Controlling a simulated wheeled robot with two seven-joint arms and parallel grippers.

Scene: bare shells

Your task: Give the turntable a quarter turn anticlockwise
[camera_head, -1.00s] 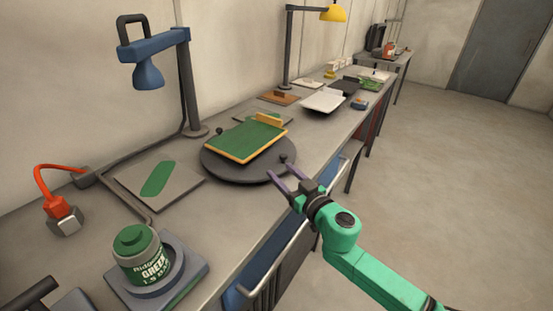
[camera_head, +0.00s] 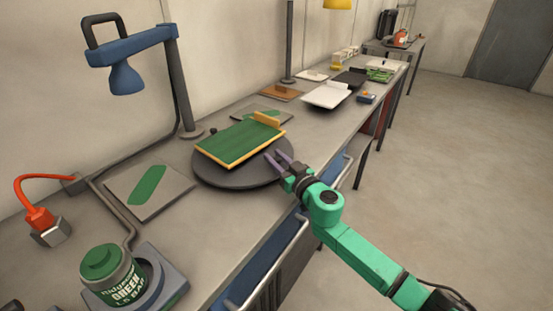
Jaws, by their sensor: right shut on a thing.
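The turntable (camera_head: 238,181) is a dark round disc on the bench in the head view. A green board with an orange-yellow edge (camera_head: 240,140) lies on it. A small dark knob (camera_head: 213,130) stands at its far left rim. My right gripper (camera_head: 277,158) is at the turntable's right rim, its purple-grey fingers shut on the near rim knob, which they mostly hide. My left gripper is not in view.
A green paint tin (camera_head: 113,275) sits on a grey-blue stand at the near left. A grey plate with a green patch (camera_head: 150,190) lies left of the turntable. A blue lamp (camera_head: 130,55) stands behind. A rail (camera_head: 285,250) runs along the bench front; the floor at right is clear.

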